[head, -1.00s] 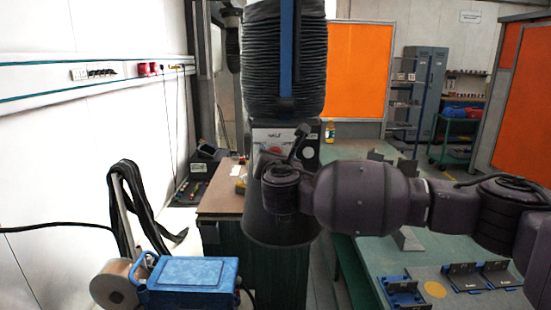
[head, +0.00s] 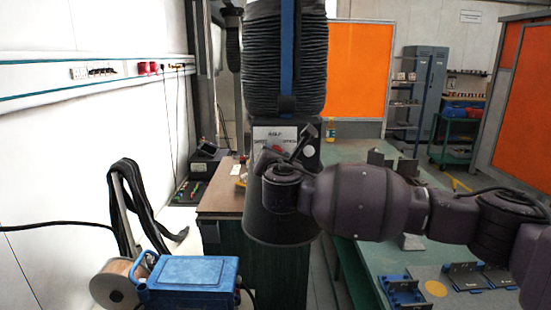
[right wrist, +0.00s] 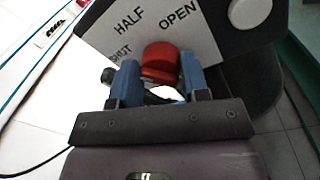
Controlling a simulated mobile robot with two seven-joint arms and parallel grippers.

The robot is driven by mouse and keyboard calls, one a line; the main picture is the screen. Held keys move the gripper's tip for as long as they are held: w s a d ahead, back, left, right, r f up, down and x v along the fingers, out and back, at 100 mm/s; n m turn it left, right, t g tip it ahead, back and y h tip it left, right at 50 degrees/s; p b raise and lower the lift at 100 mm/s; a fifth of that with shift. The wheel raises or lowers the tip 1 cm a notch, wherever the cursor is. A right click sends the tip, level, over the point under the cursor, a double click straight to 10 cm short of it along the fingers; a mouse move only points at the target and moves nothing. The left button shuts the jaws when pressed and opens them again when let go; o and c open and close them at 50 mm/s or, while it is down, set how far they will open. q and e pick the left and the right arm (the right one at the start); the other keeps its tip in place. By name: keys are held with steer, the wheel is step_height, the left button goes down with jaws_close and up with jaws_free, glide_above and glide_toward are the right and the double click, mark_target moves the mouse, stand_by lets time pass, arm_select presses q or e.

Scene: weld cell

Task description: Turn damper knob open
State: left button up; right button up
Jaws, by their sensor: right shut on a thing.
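The red damper knob (right wrist: 160,62) sits on a dark panel with a white label plate (right wrist: 135,28) reading SHUT, HALF and OPEN. In the right wrist view my right gripper (right wrist: 158,82) has its two blue fingers on either side of the knob and is shut on it. I cannot make out which mark the knob points to. In the head view the label plate (head: 262,136) shows under the black bellows hose, with a little of the red knob (head: 279,149) visible. My right arm hides much of the area below. My left gripper is not in view.
The ribbed black hose (head: 285,60) with a blue strip hangs above the panel. A blue box (head: 190,272) with a wire spool stands at lower left. A green table (head: 350,152) with fixtures lies to the right, a brown-topped bench (head: 222,200) behind my arm.

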steer(key=shift+f+m+t+h+b, duration=0.15)
steer(key=shift+m+b, duration=0.25)
steer(key=shift+m, duration=2.45)
steer(key=shift+f+m+t+h+b, duration=0.15)
steer(key=shift+m+h+b, duration=0.15)
steer(key=shift+m, duration=2.5)
steer(key=shift+f+m+h+b, duration=0.15)
steer(key=shift+m+b, duration=0.3)
steer(key=shift+m, duration=2.4)
steer(key=o, duration=0.9)
steer(key=shift+r, duration=0.15)
steer(key=shift+s, duration=0.1)
